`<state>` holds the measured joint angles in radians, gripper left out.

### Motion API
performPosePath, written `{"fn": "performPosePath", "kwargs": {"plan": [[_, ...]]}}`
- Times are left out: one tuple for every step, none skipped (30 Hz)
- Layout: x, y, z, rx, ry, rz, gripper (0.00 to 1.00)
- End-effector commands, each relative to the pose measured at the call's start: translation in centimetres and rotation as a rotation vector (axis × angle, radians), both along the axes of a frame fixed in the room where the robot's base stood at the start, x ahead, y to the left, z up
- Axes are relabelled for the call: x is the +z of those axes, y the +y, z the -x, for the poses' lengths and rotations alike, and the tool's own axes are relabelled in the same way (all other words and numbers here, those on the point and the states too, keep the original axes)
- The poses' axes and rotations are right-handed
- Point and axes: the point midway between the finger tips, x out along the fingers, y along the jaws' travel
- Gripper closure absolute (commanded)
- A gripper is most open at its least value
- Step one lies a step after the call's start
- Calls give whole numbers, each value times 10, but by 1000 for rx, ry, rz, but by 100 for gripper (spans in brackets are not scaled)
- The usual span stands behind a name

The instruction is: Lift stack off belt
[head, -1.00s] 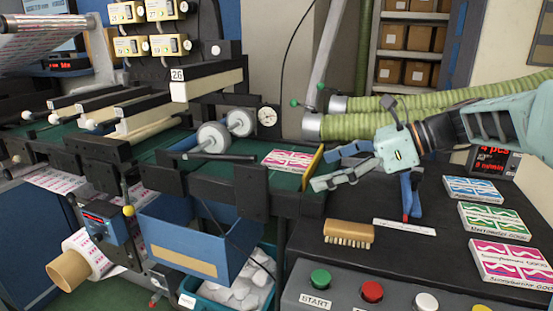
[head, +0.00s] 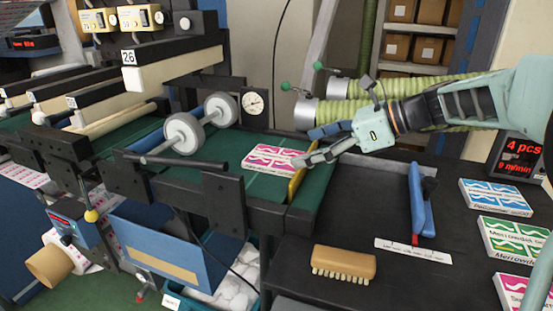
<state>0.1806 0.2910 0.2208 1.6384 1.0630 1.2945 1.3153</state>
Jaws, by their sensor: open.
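A pink-and-white printed stack (head: 272,158) lies flat on the green belt (head: 230,146), against the yellow stop plate (head: 298,181) at the belt's end. My gripper (head: 304,146) reaches in from the right with its fingers pointing left. It is open, with one blue-padded finger behind and one grey finger in front. The fingertips are at the right edge of the stack, above the stop plate. The near fingertip overlaps the stack's right corner in the picture; I cannot tell whether it touches. Nothing is held.
Two grey rollers (head: 184,133) and a black bar stand left of the stack. On the black table lie a brush (head: 343,263), a blue-handled tool (head: 416,200), a ruler (head: 413,250) and labelled stacks, including a blue one (head: 496,197). Green hoses (head: 400,88) run behind my arm.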

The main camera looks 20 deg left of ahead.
Motion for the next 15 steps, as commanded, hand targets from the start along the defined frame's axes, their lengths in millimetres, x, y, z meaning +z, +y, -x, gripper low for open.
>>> {"fn": "performPosePath", "kwargs": {"plan": [[-2, 3, 0, 0, 0, 0, 11], [-3, 5, 0, 0, 0, 0, 11], [-4, 7, 0, 0, 0, 0, 11], [-5, 9, 0, 0, 1, 0, 11], [-7, 12, 0, 1, 2, 0, 11], [-10, 16, 0, 1, 3, 0, 11], [-13, 21, 0, 2, 3, 0, 11], [-15, 25, 0, 3, 4, 0, 11], [-19, 31, 0, 1, 4, -1, 11], [-21, 34, 0, 1, 4, -1, 11], [-23, 38, -1, 1, 3, -1, 11], [-26, 42, -1, 1, 3, 0, 11], [-27, 44, -1, 1, 2, 0, 11], [-28, 46, -2, 0, 1, 0, 11], [-30, 48, -2, 0, 1, 1, 11]]}}
